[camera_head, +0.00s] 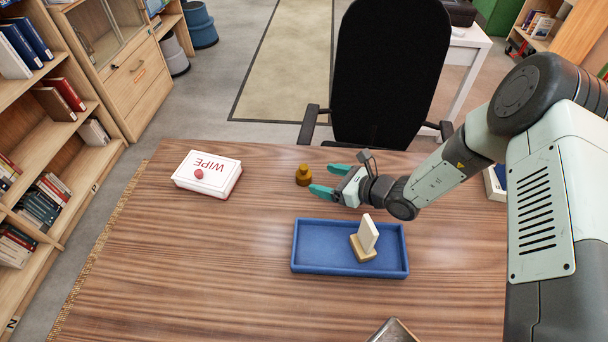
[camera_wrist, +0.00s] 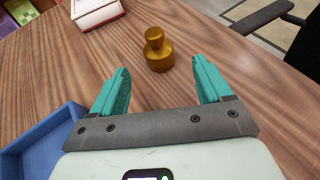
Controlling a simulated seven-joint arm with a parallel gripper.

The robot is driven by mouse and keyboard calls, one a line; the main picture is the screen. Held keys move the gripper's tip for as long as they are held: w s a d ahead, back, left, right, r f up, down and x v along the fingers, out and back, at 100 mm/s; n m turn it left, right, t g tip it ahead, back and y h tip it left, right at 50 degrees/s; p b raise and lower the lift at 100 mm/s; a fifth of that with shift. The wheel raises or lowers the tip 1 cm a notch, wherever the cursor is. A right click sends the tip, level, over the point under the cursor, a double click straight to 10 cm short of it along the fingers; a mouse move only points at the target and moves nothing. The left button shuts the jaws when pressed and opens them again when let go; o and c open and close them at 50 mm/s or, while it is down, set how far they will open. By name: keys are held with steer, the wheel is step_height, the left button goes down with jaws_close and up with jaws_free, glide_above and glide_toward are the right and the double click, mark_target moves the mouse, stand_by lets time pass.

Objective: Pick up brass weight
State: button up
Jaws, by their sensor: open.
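The brass weight (camera_head: 303,175) stands upright on the wooden table, near its far edge, in the head view. It also shows in the wrist view (camera_wrist: 158,52), a stubby gold cylinder with a knob on top. My gripper (camera_head: 325,180) is open, with teal fingers, just right of the weight. In the wrist view the gripper (camera_wrist: 160,85) points at the weight, which stands just beyond the fingertips and roughly centred between them. Nothing is between the fingers.
A blue tray (camera_head: 300,262) holding a cream stand (camera_head: 367,236) sits nearer on the table. A black chair (camera_head: 388,70) is at the far edge. The table's left front is clear.

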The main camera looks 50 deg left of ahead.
mark_target(308, 175)
steer(key=x, duration=0.8)
steer(key=shift+s, duration=0.15)
steer(key=c, duration=1.4)
steer(key=shift+a, duration=0.1)
jaws_close()
steer(key=shift+r, duration=0.1)
